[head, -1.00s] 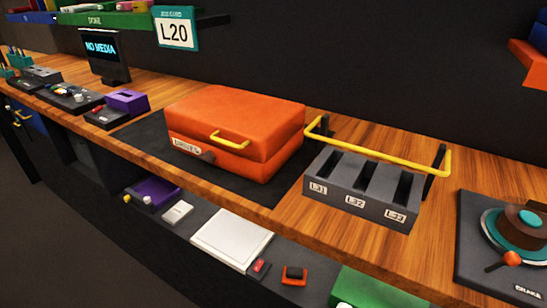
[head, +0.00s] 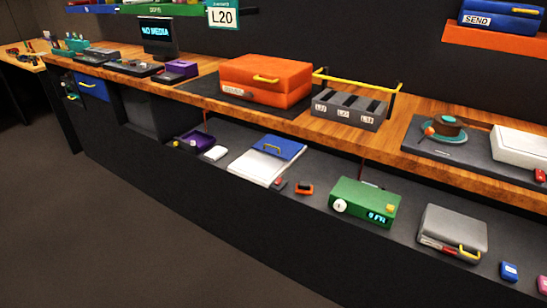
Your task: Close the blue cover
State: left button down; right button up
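On the lower shelf a white flat box (head: 256,166) lies with a blue cover (head: 288,146) at its far edge. The blue cover has a small yellow handle (head: 272,148). It looks raised and tilted up at the back, leaving the white surface in front bare, though the exact angle is hard to tell. Neither of my grippers is in view.
The wooden counter (head: 440,160) overhangs the shelf from above. A purple device (head: 195,141), an orange-and-black item (head: 304,188), a green box (head: 364,201) and a grey case (head: 452,232) share the shelf. The floor (head: 120,230) in front is clear.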

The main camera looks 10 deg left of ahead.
aim_at(279, 146)
jog(key=u, duration=0.3)
jog(key=i, duration=0.85)
jog(key=u, duration=1.25)
jog(key=i, duration=2.2)
jog(key=z, duration=2.95)
